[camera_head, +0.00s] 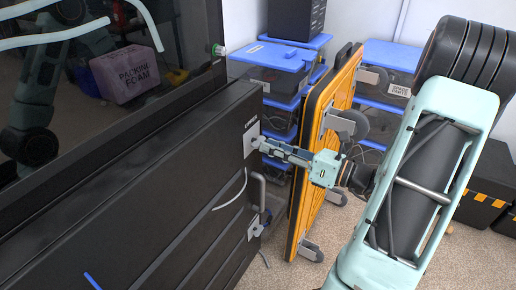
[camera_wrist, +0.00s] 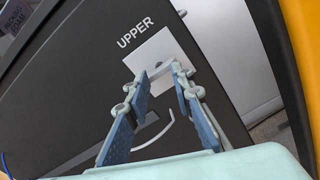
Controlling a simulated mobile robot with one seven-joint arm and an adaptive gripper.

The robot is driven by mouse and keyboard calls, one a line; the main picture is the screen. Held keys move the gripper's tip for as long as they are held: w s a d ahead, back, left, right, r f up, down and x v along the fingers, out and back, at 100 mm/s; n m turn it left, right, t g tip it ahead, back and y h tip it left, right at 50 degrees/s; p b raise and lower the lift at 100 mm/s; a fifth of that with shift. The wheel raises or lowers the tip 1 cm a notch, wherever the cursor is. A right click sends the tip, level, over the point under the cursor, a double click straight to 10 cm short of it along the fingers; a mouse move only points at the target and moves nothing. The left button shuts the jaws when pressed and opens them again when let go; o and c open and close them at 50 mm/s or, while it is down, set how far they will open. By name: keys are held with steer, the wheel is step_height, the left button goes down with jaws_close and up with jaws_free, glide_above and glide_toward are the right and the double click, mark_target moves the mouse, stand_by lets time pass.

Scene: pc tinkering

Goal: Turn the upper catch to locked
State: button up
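The upper catch sits on a pale metal plate (camera_wrist: 163,48) marked "UPPER" on the black panel. In the wrist view a light grey piece of the upper catch (camera_wrist: 181,67) shows at my fingertips, partly hidden by them. My gripper (camera_wrist: 160,82) has its two blue-padded fingers apart, around or just in front of the catch; I cannot tell whether they touch it. In the head view my gripper (camera_head: 264,144) reaches the panel's right edge and covers most of the upper catch. The catch's exact angle is hidden.
The black panel (camera_head: 150,190) has a lower catch (camera_head: 257,226) and a handle (camera_head: 260,188) below my gripper. A yellow-edged cart (camera_head: 320,140) stands upright close on the right. A dark glass front (camera_head: 110,80) is at left.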

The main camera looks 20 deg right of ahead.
steer(key=shift+n, duration=1.2)
steer(key=shift+w, duration=0.1)
steer(key=shift+w+a, duration=0.15)
steer(key=shift+a, duration=0.05)
jaws_close()
steer(key=shift+d, duration=0.1)
